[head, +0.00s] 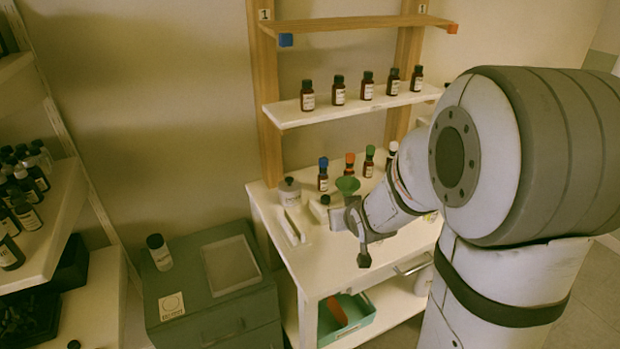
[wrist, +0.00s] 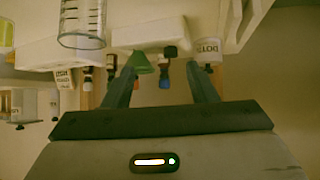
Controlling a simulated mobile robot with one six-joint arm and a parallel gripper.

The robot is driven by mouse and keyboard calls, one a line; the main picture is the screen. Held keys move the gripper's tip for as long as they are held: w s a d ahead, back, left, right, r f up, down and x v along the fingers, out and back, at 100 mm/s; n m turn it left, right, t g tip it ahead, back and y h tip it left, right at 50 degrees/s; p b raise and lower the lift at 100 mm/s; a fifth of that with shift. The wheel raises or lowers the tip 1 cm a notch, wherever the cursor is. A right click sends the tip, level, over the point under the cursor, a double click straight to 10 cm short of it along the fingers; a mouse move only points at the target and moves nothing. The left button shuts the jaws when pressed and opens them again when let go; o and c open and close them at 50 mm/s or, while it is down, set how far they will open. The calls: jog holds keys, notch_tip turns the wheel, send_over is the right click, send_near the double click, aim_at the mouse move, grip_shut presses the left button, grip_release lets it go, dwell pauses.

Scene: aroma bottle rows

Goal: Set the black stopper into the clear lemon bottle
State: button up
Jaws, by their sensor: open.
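A small black stopper (head: 325,199) sits on a white block on the white table, left of the green funnel. It also shows in the wrist view (wrist: 170,52), where the scene appears upside down. My gripper (wrist: 160,65) is open, with the stopper seen beyond and between its fingers and nothing held. In the head view my gripper (head: 355,232) is above the table's front part, right of and nearer than the stopper. I cannot tell which bottle is the clear lemon one; no lemon label is readable, and my arm hides the table's right part.
The green funnel (head: 347,185), a white jar (head: 289,191) and bottles with coloured caps, including a blue one (head: 323,176), stand close by. A clear graduated vessel (wrist: 82,22) shows in the wrist view. A black-capped bottle (head: 159,252) stands on the green cabinet.

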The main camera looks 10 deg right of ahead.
aim_at(326, 198)
jog(key=w+f+t, duration=0.1)
jog(key=w, duration=0.1)
jog(key=w+f+t, duration=0.1)
jog(key=w+f+t+y, duration=0.1)
jog(key=w, duration=0.1)
jog(key=shift+w+a+f+b, duration=0.25)
jog(key=shift+w+b, duration=0.05)
jog(key=shift+w+a+f+n+t+y, duration=0.2)
jog(key=shift+w+n+t+y, duration=0.1)
jog(key=shift+w+t+y, duration=0.15)
jog(key=shift+p+x, duration=0.5)
jog(key=shift+x, duration=3.5)
jog(key=shift+a, duration=0.1)
jog(key=shift+c, duration=0.3)
jog(key=c, duration=1)
jog(key=shift+r, duration=0.1)
